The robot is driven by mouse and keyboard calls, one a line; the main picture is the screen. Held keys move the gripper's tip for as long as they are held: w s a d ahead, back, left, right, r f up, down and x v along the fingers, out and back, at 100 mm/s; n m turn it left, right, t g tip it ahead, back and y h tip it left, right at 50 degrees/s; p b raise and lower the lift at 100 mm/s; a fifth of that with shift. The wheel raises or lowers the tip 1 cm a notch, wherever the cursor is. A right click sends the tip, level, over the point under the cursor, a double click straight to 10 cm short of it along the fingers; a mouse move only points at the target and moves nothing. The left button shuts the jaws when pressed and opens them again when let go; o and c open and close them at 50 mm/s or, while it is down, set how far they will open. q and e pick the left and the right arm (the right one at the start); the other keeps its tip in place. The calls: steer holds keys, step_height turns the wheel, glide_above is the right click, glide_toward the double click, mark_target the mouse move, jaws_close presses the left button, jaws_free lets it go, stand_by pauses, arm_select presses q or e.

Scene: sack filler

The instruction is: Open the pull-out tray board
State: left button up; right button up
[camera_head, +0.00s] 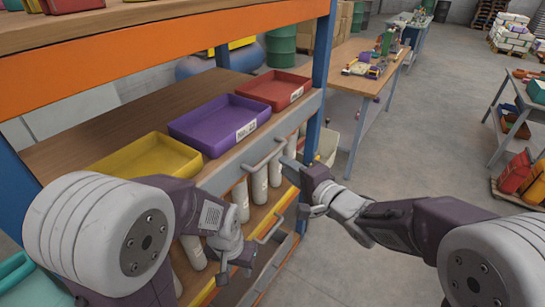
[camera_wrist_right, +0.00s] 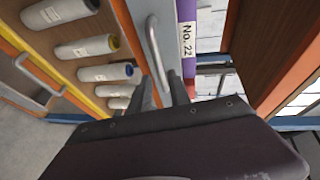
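The pull-out tray board has a grey front edge (camera_head: 225,177) with a grey bar handle (camera_head: 265,155). It sits in the shelf rack under the yellow tray (camera_head: 150,157), purple tray (camera_head: 219,122) and red tray (camera_head: 274,90). My right gripper (camera_head: 296,186) is just right of the handle. In the right wrist view its two fingers (camera_wrist_right: 164,92) are apart, with the handle (camera_wrist_right: 155,50) just ahead and roughly in line with the gap; I see no grip on it. My left gripper (camera_head: 235,275) hangs empty lower down, its tips apart, in front of the lower shelf.
A lower drawer handle (camera_head: 270,229) is near my left gripper. The blue rack post (camera_head: 318,85) rises beside my right gripper. The floor (camera_head: 400,160) to the right is open, with a workbench (camera_head: 360,75) behind.

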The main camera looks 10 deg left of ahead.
mark_target(273, 156)
steer(key=x, duration=0.9)
steer(key=shift+w+d, duration=0.2)
steer(key=shift+d, duration=0.05)
steer(key=shift+w+f, duration=0.15)
steer(key=shift+w, duration=0.05)
jaws_close()
stand_by(0.8)
